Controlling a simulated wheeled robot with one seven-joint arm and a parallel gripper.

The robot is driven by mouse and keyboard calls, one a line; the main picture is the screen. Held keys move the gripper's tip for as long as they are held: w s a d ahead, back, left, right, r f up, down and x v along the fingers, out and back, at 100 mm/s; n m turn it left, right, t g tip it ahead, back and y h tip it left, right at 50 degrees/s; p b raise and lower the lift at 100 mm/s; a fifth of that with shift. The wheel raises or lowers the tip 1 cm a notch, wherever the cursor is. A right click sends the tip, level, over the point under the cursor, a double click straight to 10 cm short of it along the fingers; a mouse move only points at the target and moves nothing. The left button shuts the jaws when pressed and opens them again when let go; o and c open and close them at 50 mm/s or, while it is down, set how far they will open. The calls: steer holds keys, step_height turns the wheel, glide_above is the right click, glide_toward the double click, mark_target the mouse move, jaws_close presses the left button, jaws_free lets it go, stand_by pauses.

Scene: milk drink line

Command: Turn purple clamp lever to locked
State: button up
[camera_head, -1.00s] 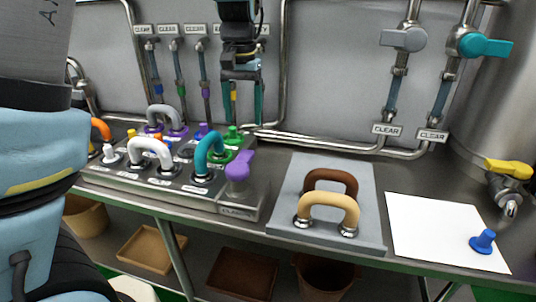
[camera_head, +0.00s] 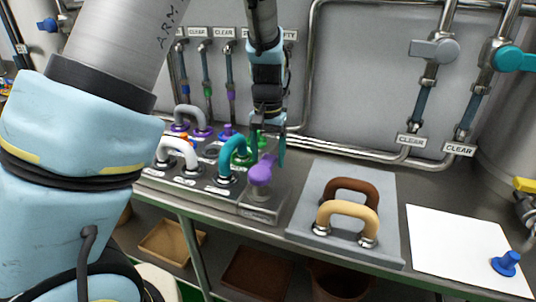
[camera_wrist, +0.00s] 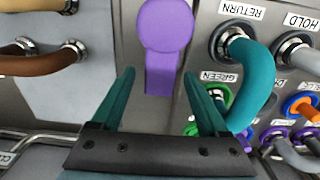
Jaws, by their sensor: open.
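The purple clamp lever (camera_head: 261,172) stands at the right end of the grey hose panel (camera_head: 232,203), above a front label too blurred to read surely. In the wrist view the lever (camera_wrist: 165,28) shows a round end at the top and a straight arm reaching down between my fingers. My gripper (camera_head: 268,148) is open, with teal fingers, just above and behind the lever in the head view. In the wrist view my gripper (camera_wrist: 160,76) has one finger on each side of the lever's arm, with gaps. Whether the fingertips are down at lever height is unclear.
A teal hose (camera_wrist: 255,85) on the panel curves close to my right finger in the wrist view. A grey plate (camera_head: 300,225) with brown and tan looped hoses lies to the right. A white sheet (camera_head: 455,250) with a blue plug is farther right. Pipes run along the back wall.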

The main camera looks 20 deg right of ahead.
steer(key=shift+c, duration=0.3)
jaws_close()
stand_by(1.0)
